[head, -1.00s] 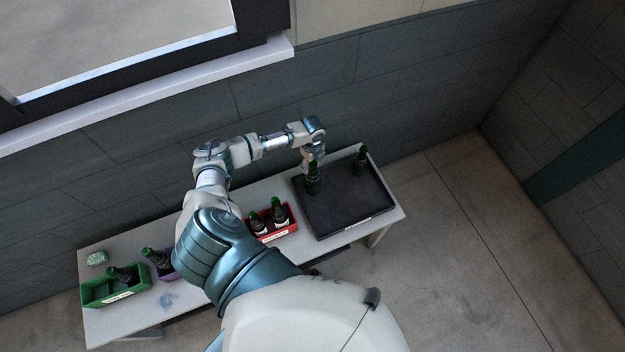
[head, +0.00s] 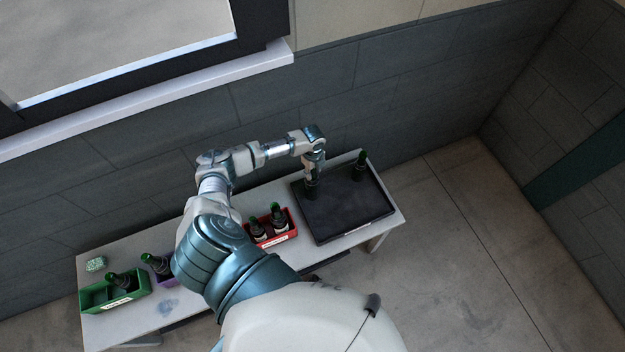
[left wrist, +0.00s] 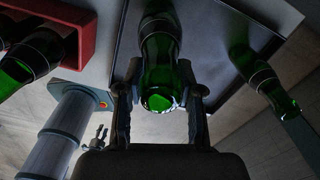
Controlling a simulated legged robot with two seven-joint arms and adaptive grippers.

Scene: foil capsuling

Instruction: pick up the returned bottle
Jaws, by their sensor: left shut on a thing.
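A dark green bottle (head: 311,186) stands at the left part of the black tray (head: 345,212). My left gripper (head: 313,168) is above it, shut on its upper part. In the left wrist view the gripper's two fingers (left wrist: 160,97) lie on either side of this bottle (left wrist: 160,55), with its green top towards the camera. A second green bottle (head: 359,165) stands at the tray's far corner and also shows at the right of the left wrist view (left wrist: 262,75). I cannot tell which bottle is the returned one. My right gripper is not in view.
A red crate (head: 275,241) with two bottles stands left of the tray. A green crate (head: 98,300) with a bottle, a purple crate (head: 170,281) and a green-speckled block (head: 96,264) are at the table's left end. The tray's middle is clear.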

